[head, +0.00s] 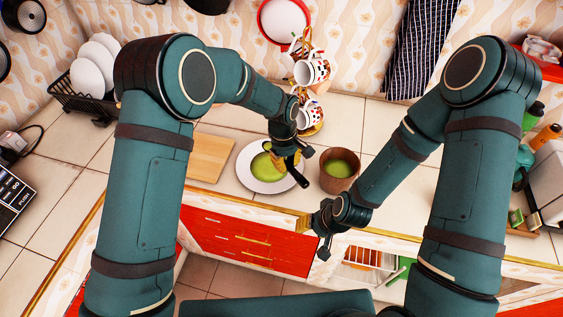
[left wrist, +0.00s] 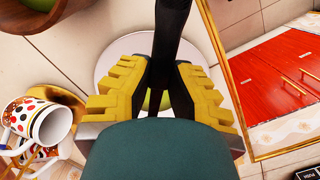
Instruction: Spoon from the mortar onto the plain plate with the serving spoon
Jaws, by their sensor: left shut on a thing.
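The plain white plate (head: 246,178) lies on the counter with a green mass (head: 264,168) on it. My left gripper (head: 287,158) is above the plate, shut on the serving spoon (head: 299,177), whose dark handle points toward the front right. The left wrist view shows the black handle (left wrist: 172,30) between the yellow finger pads; the spoon's bowl is hidden there. The brown mortar (head: 338,184) stands upright right of the plate with green content (head: 341,168) in it. My right gripper (head: 323,238) hangs at the counter's front edge, apart from the mortar; its fingers are unclear.
A mug rack with patterned cups (head: 311,72) stands behind the plate. A wooden board (head: 210,157) lies left of the plate. A dish rack (head: 75,102) with plates is at the far left. Bottles (head: 545,137) stand at the right. Counter beyond the mortar is clear.

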